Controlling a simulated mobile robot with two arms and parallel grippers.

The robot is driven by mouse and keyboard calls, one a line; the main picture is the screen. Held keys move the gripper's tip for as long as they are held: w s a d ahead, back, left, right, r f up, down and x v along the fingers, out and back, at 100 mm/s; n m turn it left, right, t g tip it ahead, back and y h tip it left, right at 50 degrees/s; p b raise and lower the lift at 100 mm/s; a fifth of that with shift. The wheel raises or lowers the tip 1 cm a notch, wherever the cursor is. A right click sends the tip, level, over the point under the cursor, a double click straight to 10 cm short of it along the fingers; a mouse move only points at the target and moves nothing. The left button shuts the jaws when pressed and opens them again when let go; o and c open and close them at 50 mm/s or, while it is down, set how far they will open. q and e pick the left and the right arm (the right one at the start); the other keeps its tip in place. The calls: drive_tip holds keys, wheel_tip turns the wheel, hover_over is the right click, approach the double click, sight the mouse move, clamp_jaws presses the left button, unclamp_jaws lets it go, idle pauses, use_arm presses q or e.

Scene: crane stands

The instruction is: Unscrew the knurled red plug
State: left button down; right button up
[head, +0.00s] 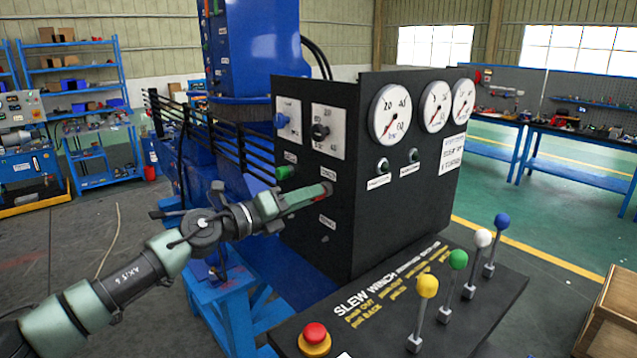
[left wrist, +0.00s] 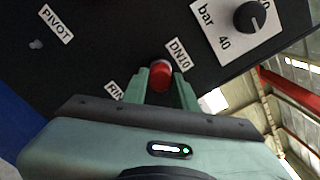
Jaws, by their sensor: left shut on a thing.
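The red plug (left wrist: 160,74) sits in the black panel (head: 348,240), beside the DN10 label in the left wrist view. My left gripper (left wrist: 162,88) is shut on it, with one green finger on each side. In the head view the left gripper (head: 322,190) reaches to the panel's left face, and its fingers hide most of the plug. The plug's seat and thread cannot be seen. My right gripper is in neither view.
A green knob (head: 285,172) sits just above my left gripper. Black and blue knobs are higher up. Below stands a console with a red button (head: 315,334) and several upright levers, including a yellow-topped one (head: 427,286). A blue stand (head: 228,298) is under my arm.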

use_arm(q)
drive_tip(key=shift+p+v, duration=0.75)
drive_tip(key=shift+v, duration=1.25)
